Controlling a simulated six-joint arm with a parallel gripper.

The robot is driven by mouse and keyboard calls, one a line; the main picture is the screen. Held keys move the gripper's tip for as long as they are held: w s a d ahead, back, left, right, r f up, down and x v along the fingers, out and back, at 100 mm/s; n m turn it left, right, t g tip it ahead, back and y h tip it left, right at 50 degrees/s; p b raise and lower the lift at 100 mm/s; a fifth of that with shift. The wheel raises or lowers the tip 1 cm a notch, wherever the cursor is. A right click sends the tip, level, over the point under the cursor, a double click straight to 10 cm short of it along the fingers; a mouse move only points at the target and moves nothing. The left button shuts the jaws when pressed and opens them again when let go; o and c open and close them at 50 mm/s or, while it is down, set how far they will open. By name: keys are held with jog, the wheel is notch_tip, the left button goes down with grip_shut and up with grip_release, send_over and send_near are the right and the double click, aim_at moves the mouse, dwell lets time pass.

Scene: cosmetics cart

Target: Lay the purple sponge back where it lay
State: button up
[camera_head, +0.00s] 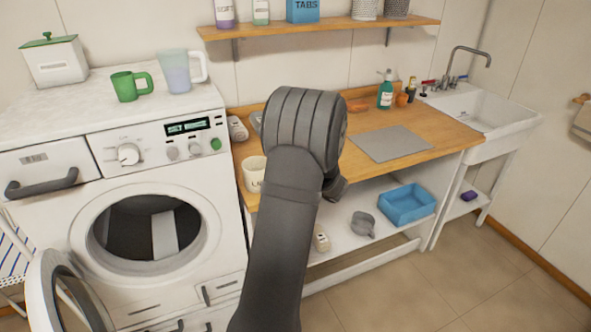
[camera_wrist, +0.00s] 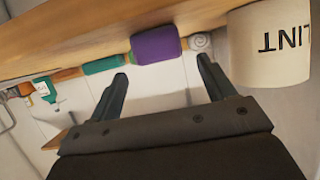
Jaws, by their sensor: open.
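A small purple block (camera_head: 469,196), which looks like the purple sponge, lies on the low shelf under the sink in the head view. In the wrist view, which is upside down, my gripper (camera_wrist: 163,68) is open with nothing between its fingers. A purple roll-like thing (camera_wrist: 155,45) lies on the counter beyond the fingertips, apart from them; I cannot tell whether it is a sponge or a rolled cloth. In the head view my arm hides the gripper's fingers and that part of the counter.
A teal roll (camera_wrist: 103,65) and a pale spiral roll (camera_wrist: 201,42) flank the purple roll. A white LINT bin (camera_wrist: 270,45) stands close to one finger. A grey mat (camera_head: 392,144) lies on the wooden counter. A blue bin (camera_head: 407,204) and grey scoop (camera_head: 362,224) sit on the shelf below.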

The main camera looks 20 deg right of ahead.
jog(key=v, duration=0.5)
jog(key=x, duration=1.2)
jog(key=shift+w+f, duration=0.1)
jog(key=shift+f, duration=0.1)
notch_tip(320, 180, up, 3)
jog(key=shift+r, duration=0.3)
